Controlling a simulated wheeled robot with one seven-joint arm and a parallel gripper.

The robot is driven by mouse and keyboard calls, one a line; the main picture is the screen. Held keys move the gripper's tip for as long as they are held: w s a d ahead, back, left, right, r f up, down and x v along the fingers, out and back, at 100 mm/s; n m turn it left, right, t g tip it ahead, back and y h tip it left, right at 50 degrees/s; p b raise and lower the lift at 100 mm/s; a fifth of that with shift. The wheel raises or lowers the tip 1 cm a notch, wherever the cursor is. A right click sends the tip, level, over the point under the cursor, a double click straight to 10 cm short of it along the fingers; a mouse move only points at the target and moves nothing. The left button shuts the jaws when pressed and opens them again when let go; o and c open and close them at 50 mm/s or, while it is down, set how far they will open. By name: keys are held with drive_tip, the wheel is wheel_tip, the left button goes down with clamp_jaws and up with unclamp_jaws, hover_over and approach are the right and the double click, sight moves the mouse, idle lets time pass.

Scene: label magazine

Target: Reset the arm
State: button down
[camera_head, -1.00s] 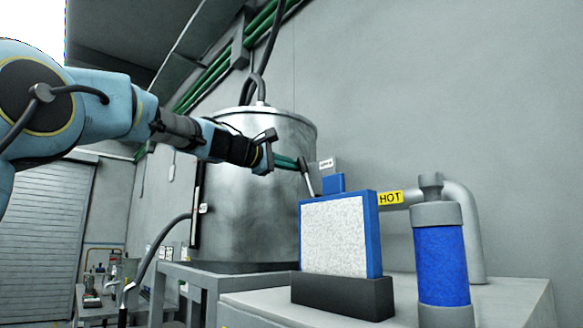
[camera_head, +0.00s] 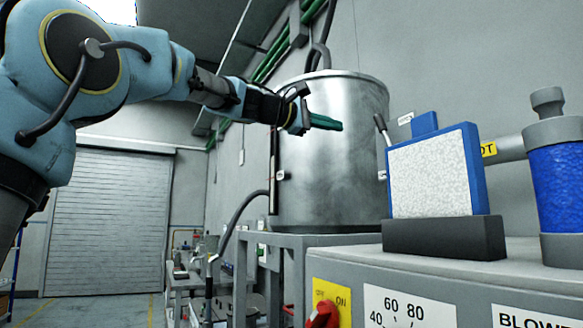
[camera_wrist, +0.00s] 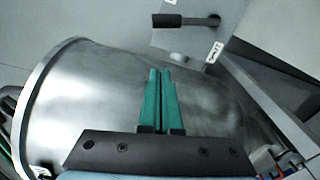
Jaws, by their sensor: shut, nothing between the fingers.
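My gripper (camera_head: 325,122) has green fingers and is shut and empty. In the head view it is in front of the large metal tank (camera_head: 345,185), left of a lever (camera_head: 381,130) with a dark grip. In the wrist view the two green fingers of my gripper (camera_wrist: 160,75) lie side by side, with the curved tank (camera_wrist: 75,95) beyond them. The lever (camera_wrist: 185,20) shows there above the fingertips, apart from them.
A blue-framed white panel (camera_head: 430,175) on a dark base and a blue cylinder (camera_head: 558,185) stand on a grey cabinet (camera_head: 375,265). The cabinet carries a red knob (camera_head: 323,315) and a dial label. A roller door (camera_head: 110,220) is at the back left.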

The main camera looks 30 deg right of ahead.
drive_tip(key=w+a+f+t+y+p, duration=0.1)
drive_tip(key=w+a+f+t+y, duration=0.15)
drive_tip(key=w+f, duration=0.35)
drive_tip(key=w+a+f+t+y, duration=0.1)
drive_tip(key=w+a+f+y, duration=0.15)
drive_tip(key=f, duration=0.65)
drive_tip(key=w+a+f+t+y+p, duration=0.1)
drive_tip(key=w+a+f+y, duration=0.15)
drive_tip(key=a+f, duration=0.55)
drive_tip(key=w+a+f+y+p, duration=0.15)
drive_tip(key=w+a+f, duration=0.35)
drive_tip(key=f, duration=0.5)
drive_tip(key=s+a+f+m+y, duration=0.1)
drive_tip(key=s+a+f+y, duration=0.2)
drive_tip(key=a+f, duration=0.6)
drive_tip(key=s+a+f+y, duration=0.3)
drive_tip(key=a+f, duration=0.3)
drive_tip(key=a, duration=0.5)
drive_tip(key=s+a+f+m+g+y+p, duration=0.1)
drive_tip(key=s+a+f+m+g+y, duration=0.1)
drive_tip(key=s+a+f, duration=0.6)
drive_tip(key=s+a+g, duration=0.1)
drive_tip(key=s+a, duration=0.2)
drive_tip(key=a, duration=0.1)
drive_tip(key=shift+y+p, duration=0.3)
drive_tip(key=shift+w+a, duration=0.1)
